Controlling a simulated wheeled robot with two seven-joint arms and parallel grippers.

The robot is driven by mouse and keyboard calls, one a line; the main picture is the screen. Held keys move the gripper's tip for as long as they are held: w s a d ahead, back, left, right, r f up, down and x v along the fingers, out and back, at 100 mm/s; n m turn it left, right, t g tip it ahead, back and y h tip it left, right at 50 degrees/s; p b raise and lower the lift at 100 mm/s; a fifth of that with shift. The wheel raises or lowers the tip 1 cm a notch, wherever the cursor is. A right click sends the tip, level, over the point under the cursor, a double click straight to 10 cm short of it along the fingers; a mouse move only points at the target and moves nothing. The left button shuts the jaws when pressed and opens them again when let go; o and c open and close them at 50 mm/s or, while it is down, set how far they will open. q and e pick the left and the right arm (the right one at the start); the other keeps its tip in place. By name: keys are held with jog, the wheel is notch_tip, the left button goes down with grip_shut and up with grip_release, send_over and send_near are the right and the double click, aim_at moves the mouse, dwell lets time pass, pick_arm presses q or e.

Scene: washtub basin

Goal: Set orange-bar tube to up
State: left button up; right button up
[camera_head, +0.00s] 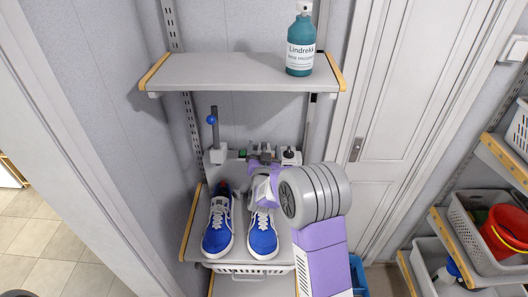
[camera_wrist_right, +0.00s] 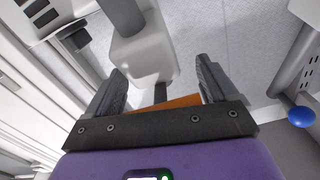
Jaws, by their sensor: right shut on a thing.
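An orange bar (camera_wrist_right: 178,103) shows between the fingers of my right gripper (camera_wrist_right: 160,88) in the right wrist view, partly hidden by the gripper's front edge. A dark stem runs from it toward a white housing (camera_wrist_right: 143,52) with a grey tube (camera_wrist_right: 122,14). My right gripper also shows in the head view (camera_head: 263,163), at the back of the lower shelf. It is shut on the orange bar. The bar is hidden in the head view, so I cannot tell the tube's exact tilt. My left gripper is not in view.
An upright grey tube with a blue ball (camera_head: 212,119) stands left of my gripper. Blue shoes (camera_head: 218,232) sit at the lower shelf's front. Above is an upper shelf (camera_head: 225,72) with a teal bottle (camera_head: 300,45). A white-based fixture (camera_head: 291,157) stands just right.

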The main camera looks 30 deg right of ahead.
jog(key=w+d+r+p, duration=0.1)
jog(key=w+r+p, duration=0.2)
jog(key=r, duration=0.9)
jog(key=shift+d+p, duration=0.4)
jog(key=shift+p, duration=0.6)
jog(key=shift+r, duration=0.1)
jog(key=o, duration=1.3)
jog(key=shift+s+a, duration=0.1)
jog(key=shift+s, duration=0.05)
jog(key=b+v, duration=0.1)
jog(key=v, duration=0.6)
jog(key=shift+s+a, duration=0.1)
jog(key=shift+s, duration=0.05)
